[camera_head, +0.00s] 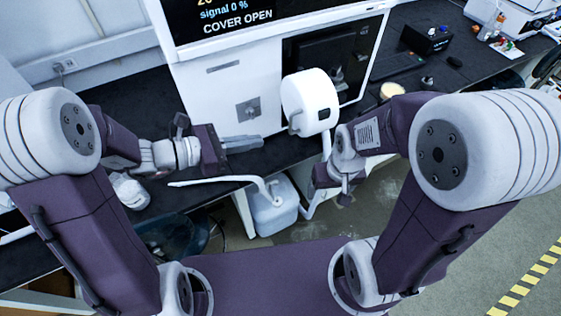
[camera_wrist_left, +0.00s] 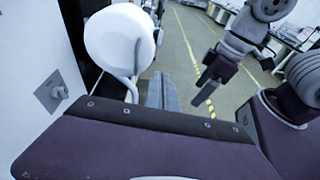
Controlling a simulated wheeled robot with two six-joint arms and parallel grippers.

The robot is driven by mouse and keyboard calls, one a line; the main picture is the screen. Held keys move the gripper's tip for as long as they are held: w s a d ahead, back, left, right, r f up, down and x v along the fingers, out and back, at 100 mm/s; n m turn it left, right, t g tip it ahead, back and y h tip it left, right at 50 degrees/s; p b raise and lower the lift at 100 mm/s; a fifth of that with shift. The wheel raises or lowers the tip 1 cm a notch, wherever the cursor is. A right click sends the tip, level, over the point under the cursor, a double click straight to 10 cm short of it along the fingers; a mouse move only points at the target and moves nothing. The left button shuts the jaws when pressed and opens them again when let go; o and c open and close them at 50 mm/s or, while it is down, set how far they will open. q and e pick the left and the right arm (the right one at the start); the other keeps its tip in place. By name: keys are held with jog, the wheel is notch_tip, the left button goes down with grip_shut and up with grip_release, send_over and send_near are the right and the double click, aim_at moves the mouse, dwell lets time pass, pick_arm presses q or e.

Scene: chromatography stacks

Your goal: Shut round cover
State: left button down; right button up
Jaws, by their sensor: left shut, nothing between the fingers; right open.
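The round cover (camera_head: 312,92) is a white drum-like disc standing out from the front of the white instrument (camera_head: 222,90), beside its dark window. The instrument's screen (camera_head: 235,15) reads "COVER OPEN". In the left wrist view the cover (camera_wrist_left: 118,38) is large at the upper left. My left gripper (camera_head: 258,142) is shut and empty, to the left of and below the cover, apart from it. Its fingers also show in the left wrist view (camera_wrist_left: 162,92). My right gripper (camera_head: 342,192) is open, below and right of the cover; it hangs apart in the wrist view (camera_wrist_left: 203,105).
A metal plate with a knob (camera_head: 248,110) sits on the instrument's front, left of the cover. A white curved tube (camera_head: 225,181) runs below my left gripper to a jug (camera_head: 274,208) on the floor. A black box (camera_head: 427,39) and keyboard lie on the bench at right.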

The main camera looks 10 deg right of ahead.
pick_arm(q)
notch_tip(320, 180, down, 2)
jog(key=w, duration=0.1)
send_near(308, 131)
jog(key=shift+n, duration=0.3)
jog(key=p+x, duration=0.1)
jog(key=x, duration=0.4)
jog(key=shift+w+d+f+p, duration=0.1)
jog(key=shift+d+f+p, duration=0.1)
jog(key=shift+p, duration=0.2)
jog(key=shift+d, duration=0.45)
jog(key=shift+w, duration=0.15)
pick_arm(e)
jog(key=shift+w+d+r, duration=0.15)
jog(key=shift+w+d, duration=0.1)
jog(key=shift+w, duration=0.45)
pick_arm(q)
jog(key=shift+w+d+f, duration=0.1)
